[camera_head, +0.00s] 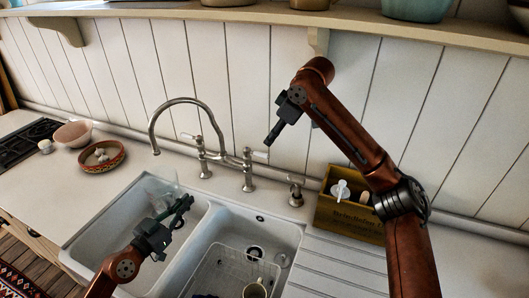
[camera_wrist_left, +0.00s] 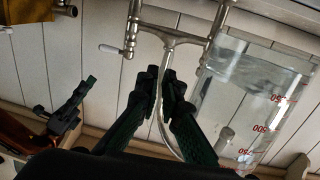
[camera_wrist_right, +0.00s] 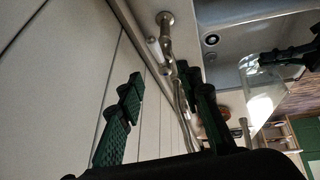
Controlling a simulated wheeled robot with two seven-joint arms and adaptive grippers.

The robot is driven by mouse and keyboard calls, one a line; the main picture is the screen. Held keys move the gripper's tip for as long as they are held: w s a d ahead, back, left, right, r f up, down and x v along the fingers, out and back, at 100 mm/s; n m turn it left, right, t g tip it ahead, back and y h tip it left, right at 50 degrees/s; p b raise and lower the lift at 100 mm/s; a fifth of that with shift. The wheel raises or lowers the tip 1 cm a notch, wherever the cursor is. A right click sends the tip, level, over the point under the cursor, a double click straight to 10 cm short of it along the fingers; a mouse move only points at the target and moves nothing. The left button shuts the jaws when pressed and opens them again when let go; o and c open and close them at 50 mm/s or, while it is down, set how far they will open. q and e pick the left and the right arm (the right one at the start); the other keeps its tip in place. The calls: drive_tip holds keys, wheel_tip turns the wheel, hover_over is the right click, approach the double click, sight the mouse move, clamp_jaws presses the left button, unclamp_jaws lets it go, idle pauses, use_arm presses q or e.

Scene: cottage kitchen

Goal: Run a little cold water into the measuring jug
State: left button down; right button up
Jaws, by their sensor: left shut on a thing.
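The clear measuring jug (camera_head: 163,192) is over the left sink bowl, below the end of the tap's spout (camera_head: 181,101). It also shows in the left wrist view (camera_wrist_left: 252,100), with red markings. My left gripper (camera_head: 182,208) is shut on it; the exact hold, likely at the handle, is hard to see. No stream shows at the spout, and I cannot tell whether the jug holds water. The bridge tap has a left white lever (camera_head: 187,136) and a right white lever (camera_head: 260,155). My right gripper (camera_head: 271,138) is open and empty, just above the right lever, apparently apart from it.
The double white sink has a wire rack (camera_head: 232,272) and a mug (camera_head: 255,290) in its right bowl. A wooden box (camera_head: 347,214) with bottles stands right of the sink, under my right arm. Bowls (camera_head: 101,157) stand on the left counter. A shelf runs above.

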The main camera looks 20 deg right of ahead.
sight(265, 154)
drive_tip(key=shift+h, duration=0.6)
drive_tip(key=x, duration=1.1)
drive_tip(key=shift+f, duration=0.2)
drive_tip(key=shift+c, duration=0.3)
clamp_jaws()
